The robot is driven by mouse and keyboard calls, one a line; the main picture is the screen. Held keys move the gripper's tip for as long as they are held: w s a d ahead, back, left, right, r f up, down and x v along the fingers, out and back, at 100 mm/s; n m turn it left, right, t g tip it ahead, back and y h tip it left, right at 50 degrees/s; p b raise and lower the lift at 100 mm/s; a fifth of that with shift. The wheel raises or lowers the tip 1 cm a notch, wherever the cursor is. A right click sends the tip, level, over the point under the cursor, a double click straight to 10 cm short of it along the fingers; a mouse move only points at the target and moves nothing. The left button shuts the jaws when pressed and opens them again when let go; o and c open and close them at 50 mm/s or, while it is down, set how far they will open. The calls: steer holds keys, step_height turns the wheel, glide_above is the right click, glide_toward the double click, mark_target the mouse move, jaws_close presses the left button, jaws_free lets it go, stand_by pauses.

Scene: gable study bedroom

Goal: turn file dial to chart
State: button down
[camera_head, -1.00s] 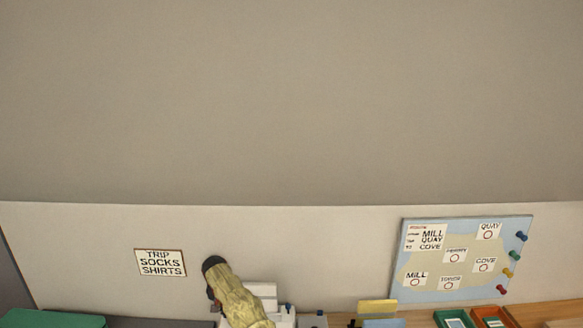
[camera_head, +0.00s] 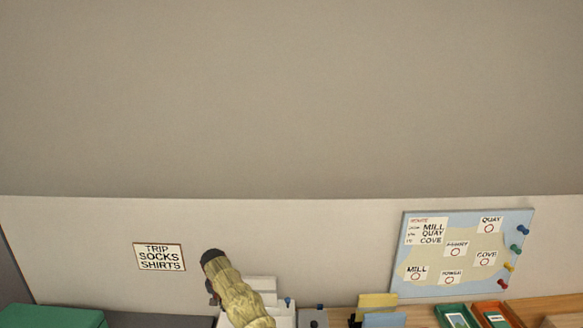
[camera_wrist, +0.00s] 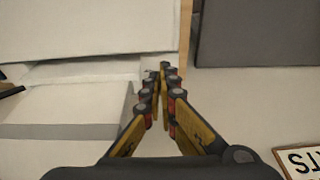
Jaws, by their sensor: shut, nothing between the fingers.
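My gripper (camera_wrist: 163,78) is shut and empty in the wrist view, its yellow and dark fingers converging in front of pale, boxy surfaces. In the head view my yellow-sleeved arm reaches up from the bottom edge and hides part of a white stepped object (camera_head: 262,290). My fingers cannot be made out clearly there. I cannot identify the file dial or read a "chart" mark in either view. A grey block (camera_head: 314,318) with a dark top piece stands right of the white object, cut off by the bottom edge.
A list sign (camera_head: 159,257) hangs on the wall; part of a sign (camera_wrist: 302,160) shows in the wrist view. A map board (camera_head: 463,255) with pins stands at right. Yellow (camera_head: 377,301) and blue cards, a green tray (camera_head: 456,316) and an orange tray (camera_head: 492,313) line the bottom edge.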

steer(key=shift+s+f, duration=0.1)
steer(key=shift+f, duration=0.15)
steer(key=shift+s+f, duration=0.1)
steer(key=shift+s, duration=0.2)
steer(key=w+p+v, duration=0.1)
steer(key=p+v, duration=0.1)
steer(key=v, duration=0.4)
steer(key=shift+w+r, duration=0.3)
steer(key=shift+a, duration=0.1)
